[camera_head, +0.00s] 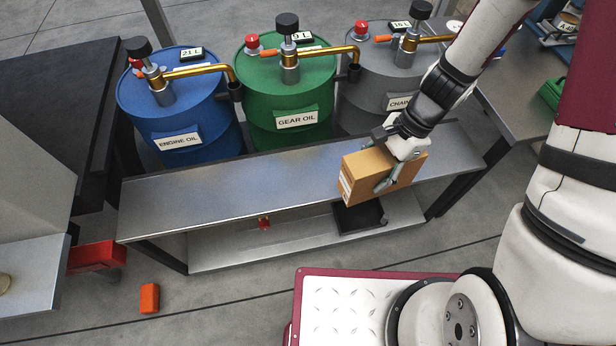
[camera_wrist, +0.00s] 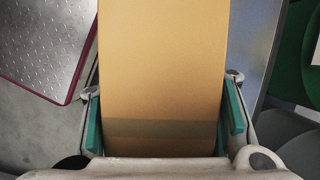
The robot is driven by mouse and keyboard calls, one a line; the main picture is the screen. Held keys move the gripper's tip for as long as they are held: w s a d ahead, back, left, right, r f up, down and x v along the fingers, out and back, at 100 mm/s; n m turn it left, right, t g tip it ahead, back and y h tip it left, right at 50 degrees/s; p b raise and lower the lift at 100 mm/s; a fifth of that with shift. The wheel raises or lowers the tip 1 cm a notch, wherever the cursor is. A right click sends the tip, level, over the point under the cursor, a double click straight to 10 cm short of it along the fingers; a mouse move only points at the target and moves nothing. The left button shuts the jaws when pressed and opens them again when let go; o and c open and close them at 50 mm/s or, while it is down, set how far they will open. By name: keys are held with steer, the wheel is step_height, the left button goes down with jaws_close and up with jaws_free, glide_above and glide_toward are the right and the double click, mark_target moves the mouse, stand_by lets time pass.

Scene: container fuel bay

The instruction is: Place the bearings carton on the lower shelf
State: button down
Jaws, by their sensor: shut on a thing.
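The bearings carton (camera_head: 364,175) is a tan cardboard box with a white label on its left end. My gripper (camera_head: 390,174) is shut on it, with a finger along its near side. In the head view the carton overlaps the right part of the bench top and its front edge; I cannot tell whether it touches the bench. In the wrist view the carton (camera_wrist: 160,70) fills the middle between the teal finger pads. The lower shelf (camera_head: 225,245) is a grey metal sheet under the bench top, partly hidden by it.
A black tray (camera_head: 358,218) sits on the lower shelf's right part, below the carton. A small red item (camera_head: 264,223) is on the shelf's middle. The bench top (camera_head: 220,185) is bare on its left. Blue, green and grey drums stand behind. An orange block (camera_head: 149,298) lies on the floor.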

steer(key=shift+m+t, duration=0.3)
steer(key=shift+m, duration=0.5)
steer(key=s+f+b, duration=0.3)
steer(key=f, duration=0.1)
steer(key=shift+d, duration=0.3)
steer(key=w+f+b, duration=0.1)
steer(key=w, duration=0.4)
steer(key=w+a+f+b, duration=0.1)
steer(key=w+f, duration=0.1)
steer(key=w, duration=0.3)
steer(key=w+a+f+b, duration=0.1)
steer(key=w+f, duration=0.1)
steer(key=w, duration=0.3)
steer(key=shift+w+a+f, duration=0.1)
steer(key=shift+w+a, duration=0.15)
steer(key=shift+w, duration=0.05)
steer(key=c, duration=0.6)
jaws_free()
steer(key=p+v, duration=0.4)
steer(key=v, duration=0.8)
